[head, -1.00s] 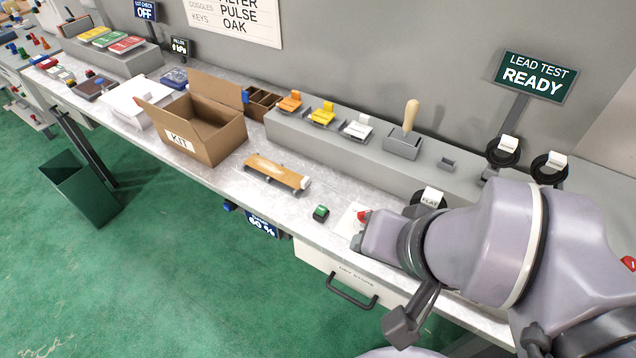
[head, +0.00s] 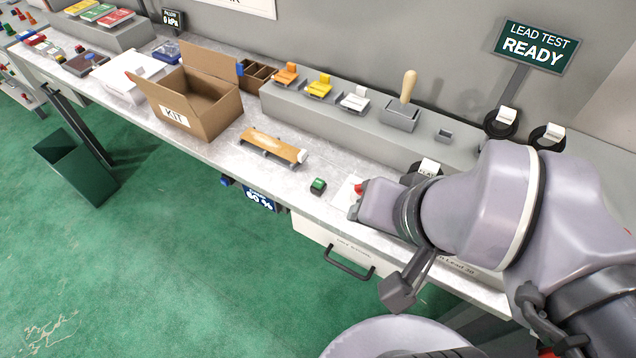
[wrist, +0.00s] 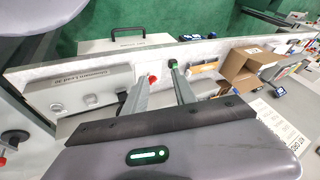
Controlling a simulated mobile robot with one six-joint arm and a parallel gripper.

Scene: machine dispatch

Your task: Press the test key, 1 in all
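A small green-topped key (head: 318,186) on a dark base sits on the bench near its front edge; I cannot read a label on it. It also shows in the wrist view (wrist: 173,64), by the tip of the right finger. A red knob (head: 361,187) is to its right, partly hidden by my arm; it shows between the fingers in the wrist view (wrist: 152,78). My gripper (wrist: 160,75) has its two fingers apart with nothing held; whether it touches anything is unclear. The sign (head: 534,46) reads "LEAD TEST READY".
An orange-brown piece on a stand (head: 273,147) and an open KIT box (head: 190,100) are to the left on the bench. A grey ledge (head: 340,120) with coloured holders and a wooden-handled lever (head: 408,88) runs behind. A drawer handle (head: 349,263) juts from the front.

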